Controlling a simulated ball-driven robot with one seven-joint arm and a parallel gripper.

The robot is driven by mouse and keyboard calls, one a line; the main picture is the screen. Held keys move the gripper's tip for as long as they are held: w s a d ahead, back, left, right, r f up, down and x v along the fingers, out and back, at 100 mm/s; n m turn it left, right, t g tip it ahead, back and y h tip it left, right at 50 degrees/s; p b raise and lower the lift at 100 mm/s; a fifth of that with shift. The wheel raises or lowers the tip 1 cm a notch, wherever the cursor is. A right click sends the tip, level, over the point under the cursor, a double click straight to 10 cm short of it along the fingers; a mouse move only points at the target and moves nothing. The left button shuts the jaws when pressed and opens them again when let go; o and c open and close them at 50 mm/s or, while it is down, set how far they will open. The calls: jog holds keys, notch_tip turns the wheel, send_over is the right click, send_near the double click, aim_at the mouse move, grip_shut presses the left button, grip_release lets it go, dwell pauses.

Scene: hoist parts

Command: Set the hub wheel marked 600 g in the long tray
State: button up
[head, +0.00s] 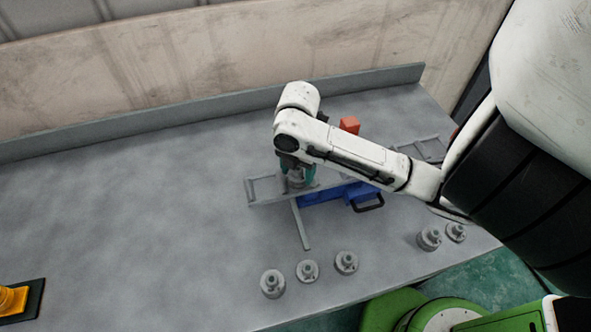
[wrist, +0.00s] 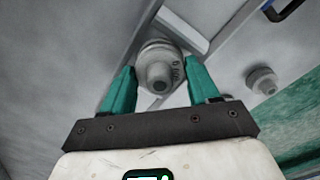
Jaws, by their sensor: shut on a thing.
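My gripper (head: 296,172) is shut on a grey hub wheel (wrist: 160,66). In the wrist view the wheel sits between the teal fingers, its stepped hub toward the camera. A dark marking that seems to begin with a 6 shows on its right side; the rest is hard to read. In the head view the wheel (head: 296,181) is mostly hidden by the gripper, over or in a grey frame-like tray (head: 254,191) at the left end of the blue-based apparatus. I cannot tell whether it touches the tray. Whether this is the long tray is unclear.
A blue body (head: 325,194) with a black handle (head: 370,204) lies under my arm. A second grey frame (head: 430,148) is at right, and a red-orange block (head: 350,125) behind. Several hub wheels (head: 308,271) stand along the front. The bench's left side is mostly clear.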

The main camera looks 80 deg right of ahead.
aim_at(297, 169)
jog(key=shift+f, duration=0.1)
jog(key=o, duration=1.6)
jog(key=shift+c, duration=0.2)
notch_tip(297, 169, up, 12)
jog(key=p, duration=0.1)
